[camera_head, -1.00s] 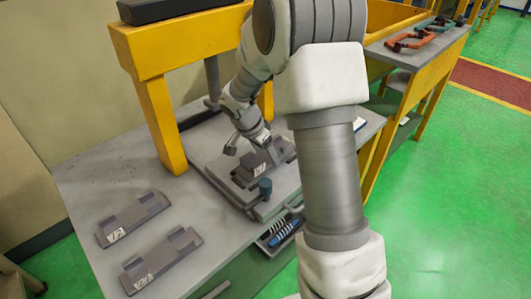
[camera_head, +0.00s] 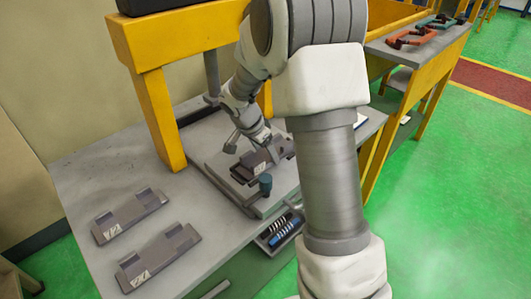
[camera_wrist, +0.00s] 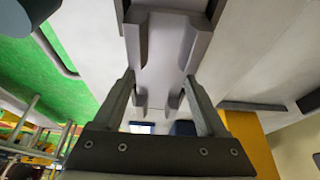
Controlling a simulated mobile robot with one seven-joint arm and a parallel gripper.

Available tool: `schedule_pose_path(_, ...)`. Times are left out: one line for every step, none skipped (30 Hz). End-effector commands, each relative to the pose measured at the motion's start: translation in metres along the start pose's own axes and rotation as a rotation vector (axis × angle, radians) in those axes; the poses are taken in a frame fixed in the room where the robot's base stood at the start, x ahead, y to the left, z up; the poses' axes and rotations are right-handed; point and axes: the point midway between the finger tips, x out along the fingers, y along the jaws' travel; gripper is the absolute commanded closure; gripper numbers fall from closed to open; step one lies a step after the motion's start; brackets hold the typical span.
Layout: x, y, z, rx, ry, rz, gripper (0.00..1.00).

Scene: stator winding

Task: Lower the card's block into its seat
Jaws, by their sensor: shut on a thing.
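My gripper (camera_head: 264,149) is shut on a grey block (camera_head: 256,174) with a white label, over the light grey fixture plate (camera_head: 223,153) under the yellow frame. In the wrist view the fingers (camera_wrist: 163,100) stand either side of the grey block (camera_wrist: 165,55). The block is very close to the plate; I cannot tell whether it touches. The seat under it is hidden by the block and gripper. A small white sheet (camera_head: 360,121), perhaps the card, lies partly behind my arm; its marking is unreadable.
Two similar labelled grey blocks, a farther one (camera_head: 130,215) and a nearer one (camera_head: 160,258), lie on the bench at left. The yellow frame (camera_head: 158,110) rises close to the arm.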

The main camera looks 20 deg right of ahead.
Motion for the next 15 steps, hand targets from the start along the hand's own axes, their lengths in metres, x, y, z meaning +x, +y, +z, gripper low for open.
schedule_pose_path(-0.0001,-0.0006,-0.0006,0.0,0.002,-0.002,1.0)
schedule_pose_path(-0.0003,-0.0006,-0.0008,0.0,0.002,-0.002,1.0)
schedule_pose_path(-0.0007,-0.0006,-0.001,0.0,0.002,-0.002,1.0)
schedule_pose_path(-0.0009,-0.0006,-0.0011,0.0,0.002,-0.002,1.0)
schedule_pose_path(-0.001,-0.0006,-0.0011,0.0,0.002,-0.002,1.0)
schedule_pose_path(-0.0011,-0.0006,-0.0011,0.0,0.002,-0.002,1.0)
schedule_pose_path(-0.0011,-0.0006,-0.001,0.0,0.002,-0.002,1.0)
schedule_pose_path(-0.0011,-0.0007,-0.001,0.0,0.002,-0.002,0.22)
schedule_pose_path(-0.0011,-0.0007,-0.001,0.0,0.002,-0.002,0.14)
schedule_pose_path(-0.0011,-0.0007,-0.0009,0.0,0.002,-0.002,0.09)
schedule_pose_path(-0.001,-0.0006,-0.0008,0.0,0.002,-0.002,0.04)
schedule_pose_path(-0.0009,-0.0006,-0.0007,0.0,0.001,-0.002,0.0)
schedule_pose_path(-0.0008,-0.0005,-0.0006,0.0,0.001,-0.002,0.0)
schedule_pose_path(-0.0008,-0.0005,-0.0006,0.0,0.001,-0.002,0.0)
schedule_pose_path(-0.0007,-0.0004,-0.0005,0.0,0.001,-0.002,0.0)
